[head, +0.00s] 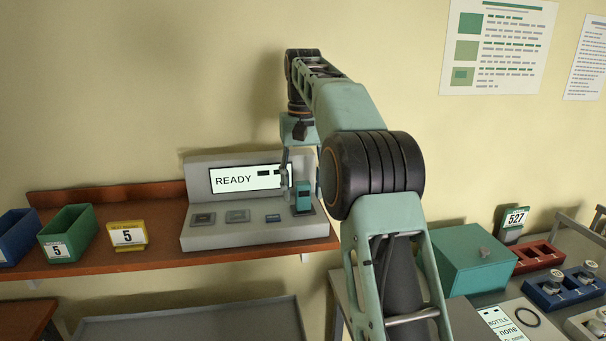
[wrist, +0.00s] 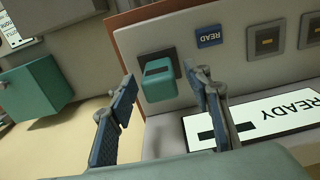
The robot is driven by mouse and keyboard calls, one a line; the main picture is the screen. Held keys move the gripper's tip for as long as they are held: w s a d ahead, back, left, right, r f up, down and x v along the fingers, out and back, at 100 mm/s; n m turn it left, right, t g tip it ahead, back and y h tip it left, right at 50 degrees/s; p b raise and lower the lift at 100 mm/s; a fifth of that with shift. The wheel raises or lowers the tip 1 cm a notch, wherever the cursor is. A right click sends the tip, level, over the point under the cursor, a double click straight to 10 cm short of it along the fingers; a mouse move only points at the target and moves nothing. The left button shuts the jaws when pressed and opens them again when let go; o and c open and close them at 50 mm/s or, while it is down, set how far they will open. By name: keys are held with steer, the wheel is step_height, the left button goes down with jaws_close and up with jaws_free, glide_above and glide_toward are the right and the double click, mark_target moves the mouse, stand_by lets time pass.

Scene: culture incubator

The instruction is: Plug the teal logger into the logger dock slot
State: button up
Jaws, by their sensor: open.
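The teal logger (head: 303,197) stands upright at the right end of the grey dock console (head: 225,236), seated in or on the dark square dock slot (head: 308,212) there. In the wrist view the logger (wrist: 158,80) sits against the dark dock plate (wrist: 176,62); how deep it is in the slot cannot be told. My gripper (wrist: 162,84) is open, with one blue-padded finger on each side of the logger and visible gaps to it. In the head view my arm partly hides the fingers above the logger.
The console's screen (head: 232,180) reads READY. More panel slots (head: 237,216) lie left of the logger, with a small blue READ label (wrist: 209,38) beside it. The wooden shelf (head: 160,256) holds a yellow sign (head: 127,236) and a green bin (head: 68,233). A teal box (head: 470,258) stands on the right table.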

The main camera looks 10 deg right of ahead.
steer(key=shift+r, duration=2.55)
